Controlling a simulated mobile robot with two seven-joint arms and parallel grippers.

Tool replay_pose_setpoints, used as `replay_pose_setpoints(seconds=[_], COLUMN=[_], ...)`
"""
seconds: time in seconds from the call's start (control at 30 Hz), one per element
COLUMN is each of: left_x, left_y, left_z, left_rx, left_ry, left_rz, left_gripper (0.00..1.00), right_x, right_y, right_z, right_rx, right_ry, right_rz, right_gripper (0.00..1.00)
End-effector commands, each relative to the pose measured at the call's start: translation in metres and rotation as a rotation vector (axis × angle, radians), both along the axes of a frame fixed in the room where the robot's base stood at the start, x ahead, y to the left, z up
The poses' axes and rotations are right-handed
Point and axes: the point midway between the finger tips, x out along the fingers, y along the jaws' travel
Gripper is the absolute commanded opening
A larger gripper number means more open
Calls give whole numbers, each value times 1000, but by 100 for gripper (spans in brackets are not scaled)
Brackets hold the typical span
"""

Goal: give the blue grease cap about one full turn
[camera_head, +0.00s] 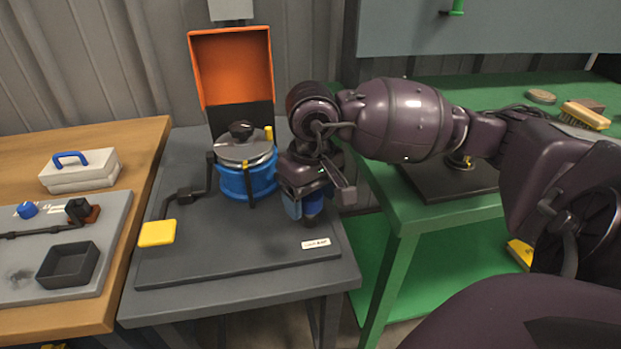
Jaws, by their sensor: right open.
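My right gripper (316,200) comes in from the right and points down over the right side of the dark grey stand (215,262). It is open. A blue part (293,208), which looks like the blue grease cap, shows low down at the gripper's fingers. The gripper and wrist hide most of it, and I cannot tell whether the fingers touch it. A blue drum (236,184) with a metal lid and black knob stands just left of the gripper. My left gripper is not in view.
An open orange-lined box lid (232,66) rises behind the drum. A yellow pedal (157,233) on a dark arm sits at the stand's left. A wooden table (140,150) at left holds a white case (80,172) and black tray (68,266). A green bench (395,205) stands right.

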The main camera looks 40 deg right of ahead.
Motion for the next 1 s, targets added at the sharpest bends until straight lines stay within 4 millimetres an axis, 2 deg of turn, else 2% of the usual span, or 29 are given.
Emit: replay_pose_setpoints(seconds=[0.17, 0.5, 0.77, 1.0], left_x=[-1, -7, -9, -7], left_y=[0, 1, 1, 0], left_z=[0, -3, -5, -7], left_rx=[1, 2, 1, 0], left_ry=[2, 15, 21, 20], left_rz=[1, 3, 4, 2], left_gripper=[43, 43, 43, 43], right_x=[0, 0, 0, 0], right_y=[0, 0, 0, 0], right_z=[0, 0, 0, 0], right_rx=[0, 0, -1, -3], right_ry=[0, 0, 0, 1], right_rz=[0, 0, -26, -146], right_gripper=[73, 24, 24, 24])
